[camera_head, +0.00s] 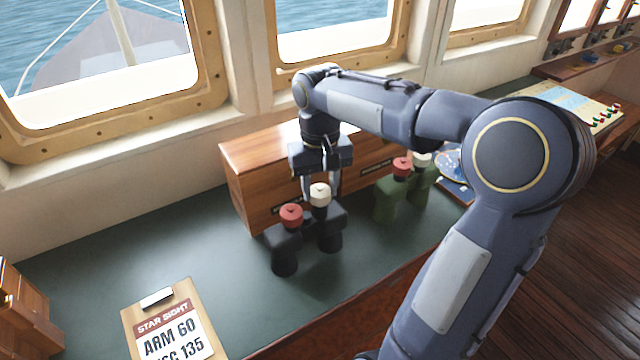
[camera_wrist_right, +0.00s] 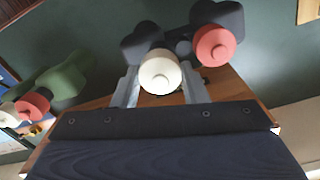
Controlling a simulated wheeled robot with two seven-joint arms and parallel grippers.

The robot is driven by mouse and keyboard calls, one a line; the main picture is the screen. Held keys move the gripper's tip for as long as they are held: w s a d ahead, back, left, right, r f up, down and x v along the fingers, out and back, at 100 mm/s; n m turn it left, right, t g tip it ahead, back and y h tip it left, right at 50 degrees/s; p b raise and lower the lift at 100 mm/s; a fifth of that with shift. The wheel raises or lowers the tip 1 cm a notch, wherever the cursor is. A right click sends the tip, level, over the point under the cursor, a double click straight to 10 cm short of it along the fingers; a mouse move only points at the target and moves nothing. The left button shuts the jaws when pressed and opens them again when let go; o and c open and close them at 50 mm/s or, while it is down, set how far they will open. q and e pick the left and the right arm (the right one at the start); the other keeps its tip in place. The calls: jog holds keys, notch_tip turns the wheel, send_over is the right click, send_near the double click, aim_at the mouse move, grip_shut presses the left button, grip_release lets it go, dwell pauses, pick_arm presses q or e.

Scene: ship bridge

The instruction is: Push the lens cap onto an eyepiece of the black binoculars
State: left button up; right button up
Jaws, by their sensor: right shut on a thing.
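The black binoculars (camera_head: 284,250) stand upright on the green counter, with a red cap (camera_head: 291,214) over the left barrel. A white cap (camera_head: 320,195) is over the right barrel; I cannot tell whether it is fully seated. My right gripper (camera_head: 321,188) points down there. In the right wrist view its fingers (camera_wrist_right: 161,88) are on both sides of the white cap (camera_wrist_right: 159,74) and shut on it. The black binoculars (camera_wrist_right: 143,40) and red cap (camera_wrist_right: 214,45) lie just beyond. My left gripper is not in view.
Green binoculars (camera_head: 387,203) with a red and a white top stand to the right. A wooden box (camera_head: 250,195) is close behind the black binoculars. A clipboard (camera_head: 168,322) lies at front left. The counter left of the binoculars is clear.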

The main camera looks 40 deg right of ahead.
jog(key=shift+f+b, duration=0.4)
jog(key=shift+f, duration=0.4)
dwell(1.1)
jog(key=o, duration=1.4)
jog(key=shift+r+p, duration=3.25)
jog(key=shift+r, duration=0.3)
